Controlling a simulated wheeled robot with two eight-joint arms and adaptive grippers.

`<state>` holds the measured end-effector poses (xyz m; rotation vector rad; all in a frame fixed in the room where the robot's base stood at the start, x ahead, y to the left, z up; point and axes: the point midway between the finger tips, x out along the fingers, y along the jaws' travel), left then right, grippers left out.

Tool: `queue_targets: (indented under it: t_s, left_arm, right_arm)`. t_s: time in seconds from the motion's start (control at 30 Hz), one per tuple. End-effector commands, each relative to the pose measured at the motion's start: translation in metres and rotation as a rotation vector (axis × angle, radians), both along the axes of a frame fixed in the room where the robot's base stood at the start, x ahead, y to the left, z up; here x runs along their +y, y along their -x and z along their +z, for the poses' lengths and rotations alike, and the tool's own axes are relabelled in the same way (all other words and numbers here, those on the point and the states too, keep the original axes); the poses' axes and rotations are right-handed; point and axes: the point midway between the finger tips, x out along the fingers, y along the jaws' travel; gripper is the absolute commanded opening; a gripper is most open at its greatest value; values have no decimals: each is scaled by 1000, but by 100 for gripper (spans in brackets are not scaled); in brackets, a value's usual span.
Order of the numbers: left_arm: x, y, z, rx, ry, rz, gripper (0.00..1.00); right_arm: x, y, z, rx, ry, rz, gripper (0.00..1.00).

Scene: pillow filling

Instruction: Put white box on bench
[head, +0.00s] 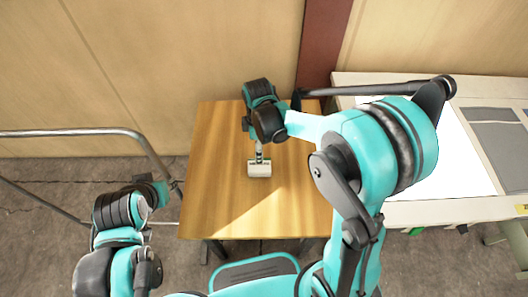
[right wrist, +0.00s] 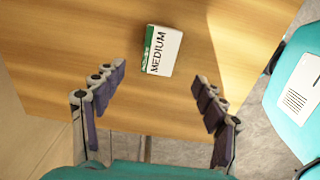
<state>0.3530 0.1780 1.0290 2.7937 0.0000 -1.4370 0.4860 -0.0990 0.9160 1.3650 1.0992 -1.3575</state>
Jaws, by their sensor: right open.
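A small white box (head: 259,170) lies on the wooden table, close to my right gripper (head: 258,150) in the head view. The right wrist view shows the box (right wrist: 163,52) with a green side and the word MEDIUM on its white face. There my right gripper (right wrist: 158,105) is open and empty. The box is beyond the fingertips, roughly between their lines, and apart from them. My left arm is folded at lower left; its gripper (head: 172,187) is too small and dark to read. A pale bench (head: 400,212) stands to the right, partly hidden by my right arm.
The wooden table (head: 215,205) is otherwise clear where visible. A large white sheet (head: 460,165) and grey panels (head: 497,140) lie on the pale bench. A metal rail (head: 75,133) stands at left, and a wall (head: 170,60) is behind the table.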

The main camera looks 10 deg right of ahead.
Motion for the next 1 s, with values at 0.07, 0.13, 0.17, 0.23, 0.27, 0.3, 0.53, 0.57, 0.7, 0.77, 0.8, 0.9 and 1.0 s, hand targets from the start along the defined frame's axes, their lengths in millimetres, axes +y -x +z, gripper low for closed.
queue_targets:
  t_s: [0.07,0.13,0.17,0.23,0.27,0.3,0.53,0.57,0.7,0.77,0.8,0.9,1.0]
  left_arm:
    - [0,0,1,0,0,0,31]
    - [0,0,0,0,0,0,31]
    - [0,0,0,0,0,0,31]
    - [0,0,0,0,0,0,31]
    - [0,0,0,0,0,0,31]
    - [0,0,0,0,0,0,31]
    - [0,0,0,0,0,0,31]
    - [0,0,0,0,0,0,31]
    - [0,0,0,0,0,0,31]
    - [0,0,0,0,0,0,31]
    - [0,0,0,0,0,0,31]
    - [0,0,0,0,0,0,31]
    - [0,0,0,0,0,0,31]
  right_arm:
    - [-4,4,10,-17,-4,-40,72]
    - [-10,11,23,-50,-11,-115,72]
    - [-13,14,31,-70,-17,-158,72]
    - [-21,26,49,-122,-36,-280,72]
    - [-26,32,56,-147,-46,-338,72]
    - [-31,40,66,-182,-63,-419,72]
    - [-58,89,104,-363,-201,-868,72]
    - [-61,95,106,-384,-224,-923,72]
    - [-72,117,112,-460,-323,-1136,72]
    - [-74,124,113,-482,-360,-1202,72]
    - [-76,127,113,-493,-380,-1237,72]
    - [-78,132,113,-512,-413,-1294,72]
    - [-79,133,113,-517,-425,-1315,72]
